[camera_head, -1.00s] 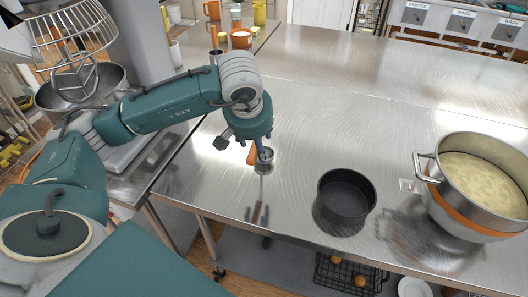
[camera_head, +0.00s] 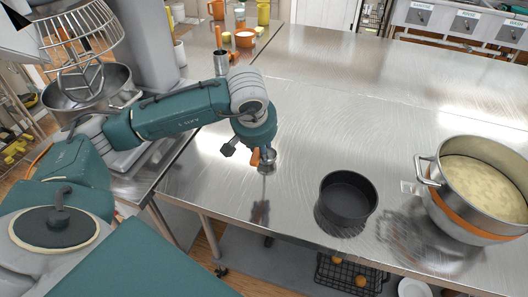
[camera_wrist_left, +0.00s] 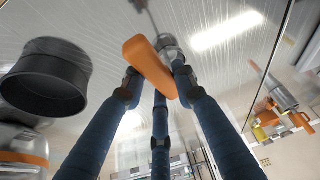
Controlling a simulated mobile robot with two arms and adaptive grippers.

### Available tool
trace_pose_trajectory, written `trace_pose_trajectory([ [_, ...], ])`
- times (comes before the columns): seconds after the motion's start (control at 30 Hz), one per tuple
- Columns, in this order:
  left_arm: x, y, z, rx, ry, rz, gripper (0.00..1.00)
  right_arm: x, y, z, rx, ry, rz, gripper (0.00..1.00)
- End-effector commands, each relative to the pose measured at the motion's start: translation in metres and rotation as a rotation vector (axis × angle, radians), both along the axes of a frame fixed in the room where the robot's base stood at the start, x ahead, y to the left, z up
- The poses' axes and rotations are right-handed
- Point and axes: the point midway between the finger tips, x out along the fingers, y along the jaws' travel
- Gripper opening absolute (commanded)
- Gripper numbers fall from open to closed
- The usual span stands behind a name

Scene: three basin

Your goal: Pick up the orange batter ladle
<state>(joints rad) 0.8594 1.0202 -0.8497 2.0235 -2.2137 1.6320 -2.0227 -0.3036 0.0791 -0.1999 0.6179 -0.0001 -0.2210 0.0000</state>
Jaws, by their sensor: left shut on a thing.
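The orange batter ladle has an orange handle (camera_head: 255,157) and a small shiny metal end (camera_head: 268,158) just beneath my left gripper (camera_head: 262,149) in the head view. In the left wrist view the orange handle (camera_wrist_left: 150,66) lies slanted between the fingers of my left gripper (camera_wrist_left: 158,80), which are shut on it. The metal part (camera_wrist_left: 167,44) shows behind the handle, partly hidden. The ladle is above the steel table (camera_head: 300,130); I cannot tell how large the gap is. My right gripper is not in view.
A black round pan (camera_head: 348,196) stands right of the ladle. A large steel pot of batter with an orange band (camera_head: 459,211) is at the far right. A mixer bowl (camera_head: 90,90) is on the left. The table's middle and back are bare.

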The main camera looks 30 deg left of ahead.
Motion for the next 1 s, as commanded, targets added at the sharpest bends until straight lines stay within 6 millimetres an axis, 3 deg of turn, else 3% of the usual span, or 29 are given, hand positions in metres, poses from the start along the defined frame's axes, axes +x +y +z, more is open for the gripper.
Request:
trace_pose_trajectory([
  [0.27,0.002,0.0,0.023,0.0,-0.008,0.0,0.03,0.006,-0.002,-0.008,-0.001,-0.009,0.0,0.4],
  [0.37,0.003,0.0,0.046,-0.001,-0.012,0.001,0.03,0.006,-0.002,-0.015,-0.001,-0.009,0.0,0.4],
  [0.6,0.002,0.0,0.122,-0.001,-0.013,0.0,0.03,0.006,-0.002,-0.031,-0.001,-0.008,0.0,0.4],
  [0.73,0.001,0.0,0.159,0.0,-0.009,0.001,0.02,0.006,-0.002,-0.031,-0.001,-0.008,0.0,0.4],
  [1.0,0.001,0.0,0.195,0.001,-0.003,0.0,0.02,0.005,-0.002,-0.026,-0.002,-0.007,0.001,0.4],
])
